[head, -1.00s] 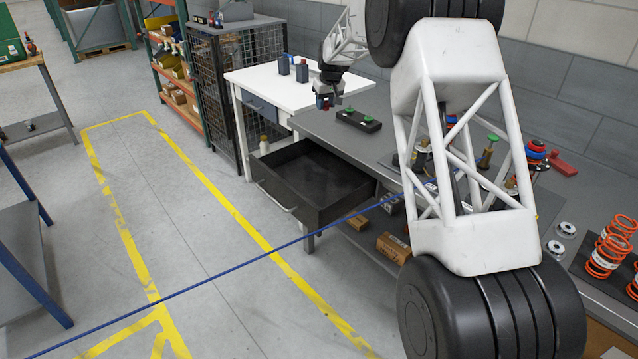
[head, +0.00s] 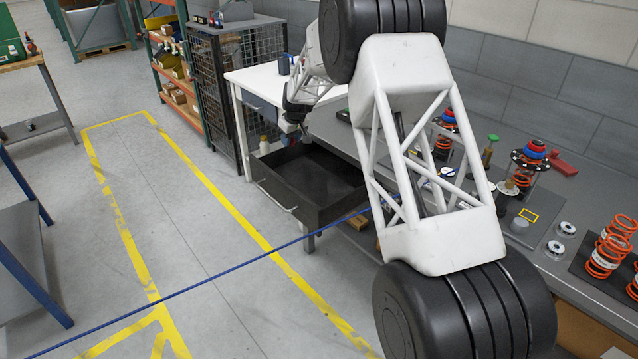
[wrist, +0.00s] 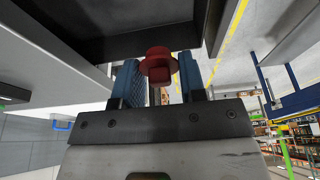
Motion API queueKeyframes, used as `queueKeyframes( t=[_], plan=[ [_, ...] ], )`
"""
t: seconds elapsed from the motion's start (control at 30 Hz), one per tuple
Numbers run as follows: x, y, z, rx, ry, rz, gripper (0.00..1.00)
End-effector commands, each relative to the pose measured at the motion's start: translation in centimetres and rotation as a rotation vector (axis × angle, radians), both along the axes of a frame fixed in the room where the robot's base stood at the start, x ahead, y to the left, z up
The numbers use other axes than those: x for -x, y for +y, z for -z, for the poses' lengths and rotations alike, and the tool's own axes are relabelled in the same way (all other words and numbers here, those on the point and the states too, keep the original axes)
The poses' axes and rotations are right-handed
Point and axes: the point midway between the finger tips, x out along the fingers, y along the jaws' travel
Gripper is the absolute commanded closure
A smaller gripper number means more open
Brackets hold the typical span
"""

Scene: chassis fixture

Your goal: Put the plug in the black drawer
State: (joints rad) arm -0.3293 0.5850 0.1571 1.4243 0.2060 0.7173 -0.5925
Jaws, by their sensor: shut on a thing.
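The plug (wrist: 158,64) is a small red flanged piece in the wrist view. My gripper (wrist: 160,82) is shut on it between two blue-padded fingers. In the head view my gripper (head: 291,134) hangs at the far left corner of the black drawer (head: 340,206), partly hidden by my arm; the plug cannot be made out there. The drawer is pulled open below the bench, and its visible floor looks empty. In the wrist view dark drawer surfaces (wrist: 95,35) fill the upper left; I cannot tell how high the plug is relative to the rim.
The white bench (head: 262,88) and a wire-mesh cabinet (head: 245,65) stand close to the drawer's far side. The grey bench (head: 545,255) on the right carries springs (head: 610,255), a red-and-blue-topped assembly (head: 533,155) and other parts. Floor in front of the drawer is open.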

Motion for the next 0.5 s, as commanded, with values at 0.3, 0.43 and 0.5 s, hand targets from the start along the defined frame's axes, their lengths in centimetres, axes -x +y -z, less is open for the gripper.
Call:
queueKeyframes(
  t=[0.3,0.43,0.5],
  plan=[
    [0.0,0.0,6.5,0.000,0.000,0.000,0.84],
    [0.0,0.0,7.0,0.000,-0.001,0.000,0.84],
    [0.0,0.0,7.1,0.000,-0.001,0.000,0.84]
  ],
)
